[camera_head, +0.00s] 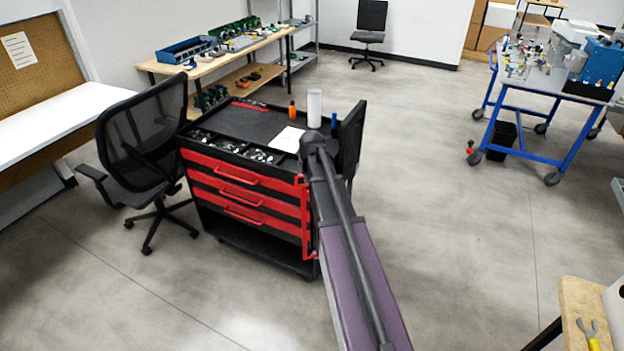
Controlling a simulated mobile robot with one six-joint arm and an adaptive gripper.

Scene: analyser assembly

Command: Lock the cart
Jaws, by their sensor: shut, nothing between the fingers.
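A black tool cart (240,126) with red drawers (240,190) stands left of the centre. The drawers look closed. A red vertical bar (305,215) runs along its front right corner, partly behind my arm. A dark upright panel (351,140) stands at its right side. My arm reaches up from the bottom and ends in front of the cart's right part. My gripper does not show; the arm hides that spot. A second cart with a blue frame (533,155) and wheels stands at the upper right. I see no lock clearly on either cart.
An orange bottle (292,110), a white cylinder (314,108) and a paper (287,139) are on the black cart. An office chair (145,150) stands close on its left. A wooden bench corner (580,300) is at the lower right. The floor between the carts is clear.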

